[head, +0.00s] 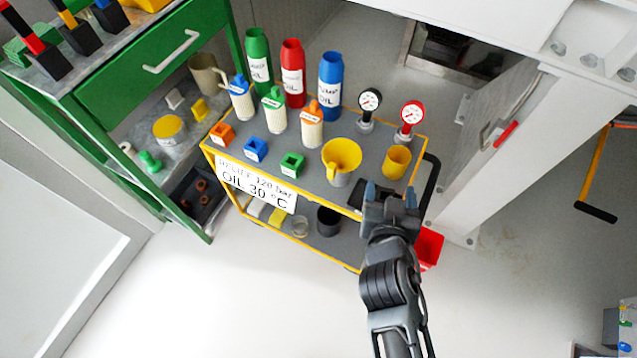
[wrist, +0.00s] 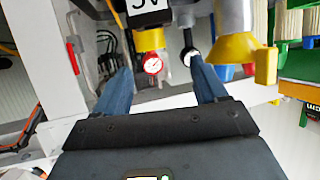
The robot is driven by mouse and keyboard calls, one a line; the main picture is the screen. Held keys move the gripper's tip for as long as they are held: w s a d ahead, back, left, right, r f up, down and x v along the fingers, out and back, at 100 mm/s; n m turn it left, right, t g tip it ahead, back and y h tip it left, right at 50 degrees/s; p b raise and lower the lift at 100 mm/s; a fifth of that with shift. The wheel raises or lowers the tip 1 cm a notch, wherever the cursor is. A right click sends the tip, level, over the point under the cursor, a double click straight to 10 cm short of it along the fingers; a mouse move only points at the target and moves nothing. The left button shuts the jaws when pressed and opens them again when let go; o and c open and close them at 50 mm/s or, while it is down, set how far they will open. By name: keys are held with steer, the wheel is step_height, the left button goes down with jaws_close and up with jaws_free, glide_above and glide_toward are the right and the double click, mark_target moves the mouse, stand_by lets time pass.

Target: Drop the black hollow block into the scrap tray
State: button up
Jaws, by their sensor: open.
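My gripper (head: 391,192) is open and empty at the front right of the grey cart top; its spread fingers also show in the wrist view (wrist: 160,72). A dark object (head: 351,193) lies on the cart just left of my gripper and is partly hidden by it. I cannot tell whether it is the black hollow block or a tray. No black hollow block shows clearly in either view. A red bin (head: 431,246) sits low at the cart's right end, partly behind my arm. I cannot tell which container is the scrap tray.
Orange (head: 222,134), blue (head: 255,149) and green (head: 292,164) hollow blocks stand along the cart's front. A yellow funnel (head: 341,158), a yellow cup (head: 397,161) and two gauges are near my gripper. Several bottles stand behind. The floor in front is clear.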

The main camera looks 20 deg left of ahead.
steer(key=v, duration=0.7)
steer(key=shift+s, duration=0.35)
steer(key=shift+d+r, duration=0.1)
steer(key=shift+d, duration=0.1)
steer(key=s+d+r, duration=0.3)
steer(key=s+d, duration=1)
steer(key=s, duration=0.3)
steer(key=s+d+r+m+t+h, duration=0.1)
steer(key=s+d+r+m+h, duration=0.1)
steer(key=s+d+r, duration=0.5)
steer(key=s+r+h, duration=0.1)
steer(key=s+r, duration=0.3)
steer(key=r, duration=0.2)
steer(key=shift+s+d+r+m+t+p, duration=0.15)
steer(key=shift+s+d+m+t+p, duration=0.15)
steer(key=shift+s+p, duration=0.1)
steer(key=shift+a, duration=0.1)
stand_by(0.8)
